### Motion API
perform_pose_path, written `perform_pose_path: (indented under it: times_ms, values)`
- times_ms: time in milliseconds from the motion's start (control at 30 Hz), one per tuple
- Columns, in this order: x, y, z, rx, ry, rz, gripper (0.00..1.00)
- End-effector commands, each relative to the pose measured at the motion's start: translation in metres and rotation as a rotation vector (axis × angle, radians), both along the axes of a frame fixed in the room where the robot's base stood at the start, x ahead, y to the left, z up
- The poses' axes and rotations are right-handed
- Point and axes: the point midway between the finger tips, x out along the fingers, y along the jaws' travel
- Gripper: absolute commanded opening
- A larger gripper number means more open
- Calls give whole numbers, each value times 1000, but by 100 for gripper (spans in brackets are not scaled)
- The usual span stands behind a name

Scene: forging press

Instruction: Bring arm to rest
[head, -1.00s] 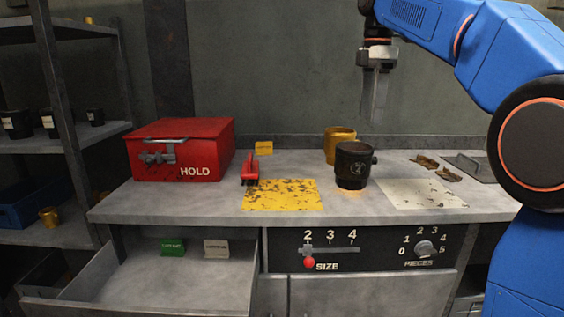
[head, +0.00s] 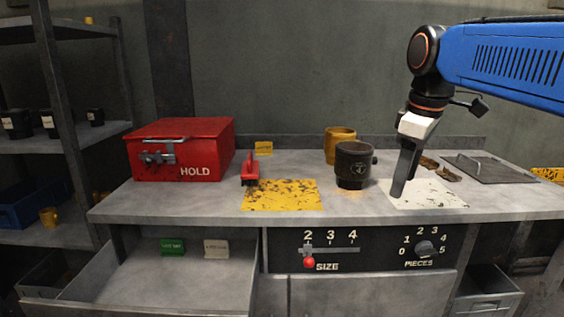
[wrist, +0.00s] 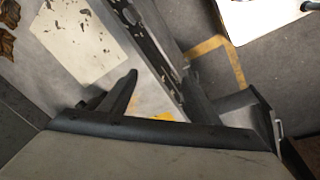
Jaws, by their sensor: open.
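My gripper (head: 402,186) hangs from my blue arm in the head view, fingers pointing down at the white worn patch on the right of the bench. Whether the tips touch the bench I cannot tell from the head view. In the wrist view my gripper (wrist: 162,88) has its two dark fingers spread apart with nothing between them. The white patch (wrist: 85,40) lies to the upper left there, and the bench edge and floor show beyond.
On the bench stand a dark mug-like die (head: 352,165), a yellow cup (head: 340,140), a red HOLD box (head: 182,150) and a red-handled brush (head: 250,168). A yellow patch (head: 282,195) is clear. A drawer (head: 165,275) stands open at lower left.

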Motion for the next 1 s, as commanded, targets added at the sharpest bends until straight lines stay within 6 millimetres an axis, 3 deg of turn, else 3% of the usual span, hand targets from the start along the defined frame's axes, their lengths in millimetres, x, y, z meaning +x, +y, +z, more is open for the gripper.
perform_pose_path:
  times_ms: [33, 400, 700, 800, 1000]
  values:
    - [-15, -3, -13, 10, -12, -50, 56]
    - [-105, -18, -125, 117, -113, -461, 56]
    - [-164, -25, -216, 215, -179, -739, 56]
    - [-174, -26, -233, 234, -190, -788, 56]
    - [-179, -26, -243, 247, -197, -819, 56]
